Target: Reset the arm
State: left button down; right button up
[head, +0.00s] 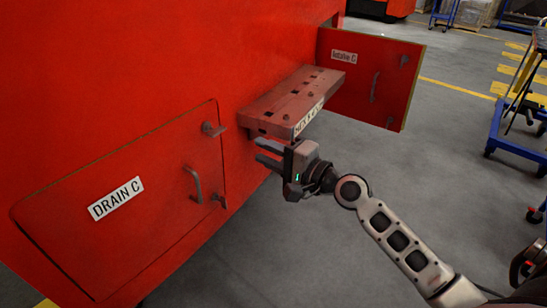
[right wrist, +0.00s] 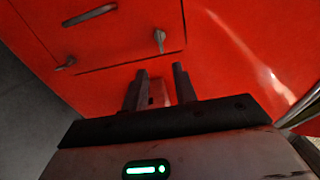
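My right gripper (head: 266,152) is below the near end of a red step (head: 290,100) that juts from the red train body. Its two fingers point left toward the red wall and stand apart, with nothing clearly held between them. In the right wrist view the fingers (right wrist: 159,80) also show apart in front of the red surface. My right arm reaches in from the lower right. My left gripper is not in view.
A closed door marked DRAIN C (head: 115,198), with a handle and latches, is left of the gripper. An open door (head: 370,75) stands out beyond the step. Blue carts (head: 510,140) stand at the right. The grey floor (head: 450,190) between is clear.

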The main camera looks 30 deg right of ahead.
jog(key=shift+v, duration=0.85)
jog(key=s+a+f+n+g+h, duration=0.2)
jog(key=s+a+f+n, duration=0.3)
jog(key=s+f+n, duration=0.3)
jog(key=s+a+f+n+g+h, duration=0.2)
jog(key=s+a+f+n, duration=0.4)
jog(key=s+f, duration=0.5)
jog(key=shift+a+f+n+g, duration=0.2)
jog(key=shift+f+n+g, duration=0.6)
jog(key=shift+n, duration=0.1)
